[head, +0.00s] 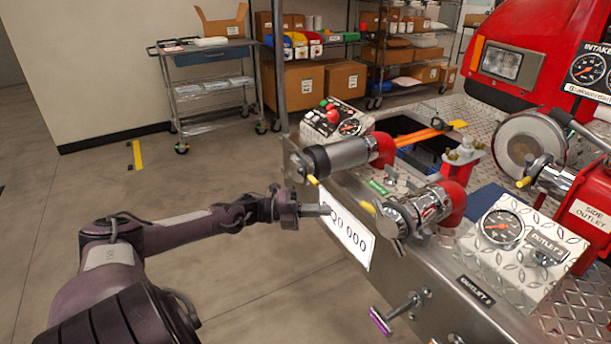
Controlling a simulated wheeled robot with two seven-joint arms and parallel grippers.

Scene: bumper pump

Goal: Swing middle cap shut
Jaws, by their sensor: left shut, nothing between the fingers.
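A silver outlet fitting (424,208) on a red elbow sits in the middle of the bumper's top. A round metal cap (390,219) shows at its near left end, seen at a slant, with a small lever by it. I cannot tell how far the cap stands from the fitting's mouth. My left gripper (322,210) is shut and empty. In the picture it lies left of the cap, overlapping the left edge of the white number plate (346,236). Whether it touches the plate is unclear. My right gripper is out of view.
A large round metal disc (528,147) and the side outlet (560,184) are at right. A purple-ended handle (381,320) sticks out low in front.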

